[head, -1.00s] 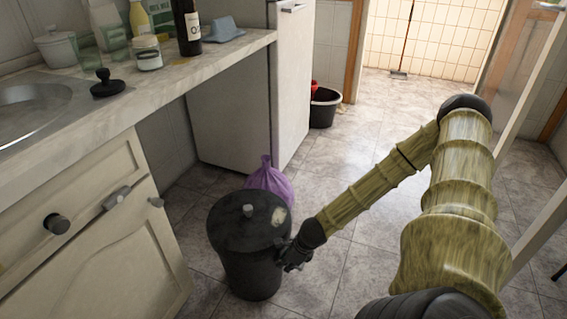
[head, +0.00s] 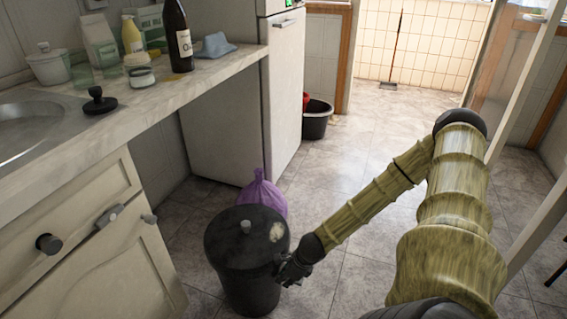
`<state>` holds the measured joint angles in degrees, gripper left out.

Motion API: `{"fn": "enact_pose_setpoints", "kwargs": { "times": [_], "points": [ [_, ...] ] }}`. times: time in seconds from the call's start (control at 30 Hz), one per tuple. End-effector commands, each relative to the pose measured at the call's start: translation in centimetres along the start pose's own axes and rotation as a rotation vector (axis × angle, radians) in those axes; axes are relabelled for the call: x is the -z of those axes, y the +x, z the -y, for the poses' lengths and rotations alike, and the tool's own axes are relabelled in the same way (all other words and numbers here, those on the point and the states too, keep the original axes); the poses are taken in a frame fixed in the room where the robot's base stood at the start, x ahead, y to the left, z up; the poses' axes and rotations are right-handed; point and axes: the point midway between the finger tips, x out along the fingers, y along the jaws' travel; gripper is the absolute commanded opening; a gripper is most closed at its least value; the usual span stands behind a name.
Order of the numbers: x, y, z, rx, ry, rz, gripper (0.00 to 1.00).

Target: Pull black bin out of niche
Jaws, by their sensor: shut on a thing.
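The black bin (head: 240,262) stands upright on the tiled floor in the lower middle of the head view. It has a round lid with a grey knob and a pale patch near its right edge. It is in front of the opening under the counter, beside the drawer cabinet. My gripper (head: 286,268) is at the bin's right side, just below the lid, and is shut on it. The exact spot held is hidden by the dark fingers.
A purple bag (head: 262,196) sits right behind the bin. The white fridge (head: 287,90) stands beyond it, with a black bucket (head: 316,122) farther back. The cabinet (head: 95,245) borders the bin on the left. Floor to the right is open, up to a white frame (head: 528,225).

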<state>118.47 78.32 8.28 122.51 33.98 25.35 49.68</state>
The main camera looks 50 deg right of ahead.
Motion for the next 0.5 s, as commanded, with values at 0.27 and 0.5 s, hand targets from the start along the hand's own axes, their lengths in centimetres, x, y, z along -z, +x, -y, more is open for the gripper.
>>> {"fn": "enact_pose_setpoints", "kwargs": {
  "times": [0.27,0.5],
  "points": [
    [1.0,-0.5,-0.1,-0.001,0.004,-0.002,0.0],
    [1.8,-0.8,-0.2,-0.001,0.003,-0.002,0.0]
  ]
}}
